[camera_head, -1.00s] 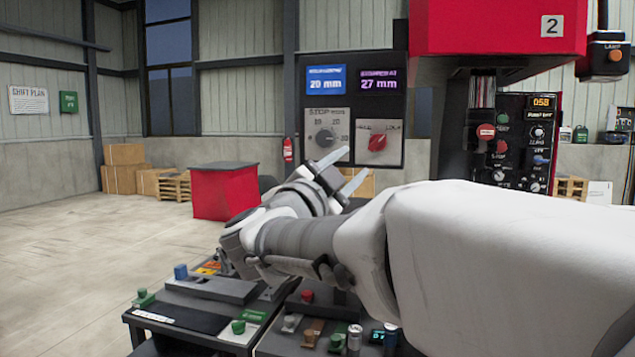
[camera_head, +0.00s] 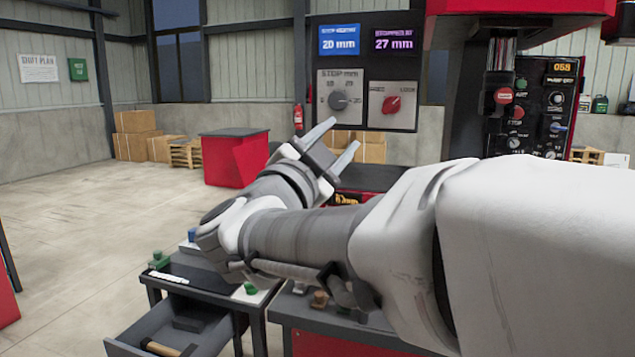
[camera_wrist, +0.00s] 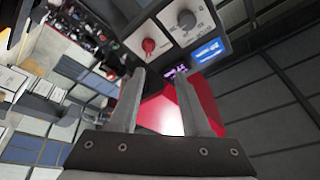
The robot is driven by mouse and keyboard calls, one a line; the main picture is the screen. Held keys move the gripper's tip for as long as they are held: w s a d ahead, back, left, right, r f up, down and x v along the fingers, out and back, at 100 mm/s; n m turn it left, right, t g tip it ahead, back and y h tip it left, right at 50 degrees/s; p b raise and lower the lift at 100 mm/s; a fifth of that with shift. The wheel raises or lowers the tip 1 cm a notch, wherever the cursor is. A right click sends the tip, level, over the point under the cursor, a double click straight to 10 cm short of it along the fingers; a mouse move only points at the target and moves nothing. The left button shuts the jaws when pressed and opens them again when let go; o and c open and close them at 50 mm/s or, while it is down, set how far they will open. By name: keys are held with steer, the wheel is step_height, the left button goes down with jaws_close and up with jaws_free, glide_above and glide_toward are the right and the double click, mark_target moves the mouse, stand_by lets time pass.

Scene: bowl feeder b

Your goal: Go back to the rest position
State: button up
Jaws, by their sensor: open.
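My gripper (camera_head: 332,145) is open, with its two grey fingers apart and nothing between them. In the head view it is raised at the middle of the picture, pointing up and to the right, below and left of the panel with the dials (camera_head: 365,85). In the wrist view the two fingers (camera_wrist: 160,105) stand apart, and the panel with its red knob (camera_wrist: 149,46) and grey knob (camera_wrist: 187,19) shows beyond them. My arm hides part of the benches below it.
An open drawer (camera_head: 180,325) juts from the small table at lower left. A red bench (camera_head: 335,343) stands right of it. A red cabinet (camera_head: 233,160), cardboard boxes (camera_head: 135,135) and a pallet (camera_head: 186,155) stand behind. The floor at left is clear.

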steer(key=s+f+n+g+y, duration=0.5)
steer(key=f+n+y, duration=0.7)
steer(key=n+y, duration=0.2)
steer(key=s+d+f+g+h, duration=0.2)
steer(key=s+d+f+g, duration=0.2)
steer(key=s+d+f, duration=0.35)
steer(key=s+d+f+g+h, duration=0.2)
steer(key=s+d+f+g, duration=0.2)
steer(key=s+f, duration=0.55)
step_height(320, 180, up, 15)
steer(key=p, duration=1.3)
steer(key=shift+a+f+n+p, duration=0.15)
steer(key=shift+a+n+p, duration=0.1)
steer(key=shift+n+p, duration=0.15)
